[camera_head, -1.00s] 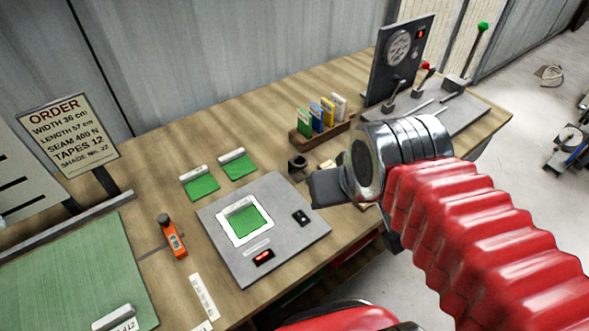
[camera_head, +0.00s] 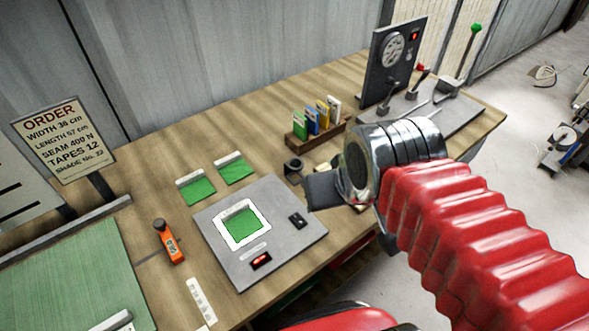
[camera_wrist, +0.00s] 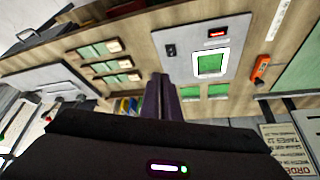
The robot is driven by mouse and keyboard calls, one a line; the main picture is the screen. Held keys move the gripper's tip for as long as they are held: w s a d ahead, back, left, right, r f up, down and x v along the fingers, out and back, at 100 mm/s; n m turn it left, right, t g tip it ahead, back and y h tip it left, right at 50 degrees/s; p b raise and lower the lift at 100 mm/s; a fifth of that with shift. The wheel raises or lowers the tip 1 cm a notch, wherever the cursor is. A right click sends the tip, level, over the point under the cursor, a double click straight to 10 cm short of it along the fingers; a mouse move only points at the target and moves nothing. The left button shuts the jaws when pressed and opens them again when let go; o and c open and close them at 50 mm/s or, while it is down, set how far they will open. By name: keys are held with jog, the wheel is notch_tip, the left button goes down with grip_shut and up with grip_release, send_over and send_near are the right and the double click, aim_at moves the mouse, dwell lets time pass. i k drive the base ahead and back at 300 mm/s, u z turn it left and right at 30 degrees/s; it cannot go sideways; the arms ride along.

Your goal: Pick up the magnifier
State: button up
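The grey panel (camera_head: 222,262) holds a framed green swatch. Green cards (camera_head: 196,191) lie behind it and an orange tool (camera_head: 170,243) lies to its left. A wooden card rack (camera_head: 318,131) and a dark gauge stand (camera_head: 384,70) are farther back. The order sign (camera_head: 63,140) stands left.

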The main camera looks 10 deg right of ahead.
aim_at(293, 166)
jog(key=z, duration=0.3)
jog(key=k, duration=1.2)
jog(key=u, duration=0.95)
jog(key=i, duration=1)
jog(key=u, duration=0.05)
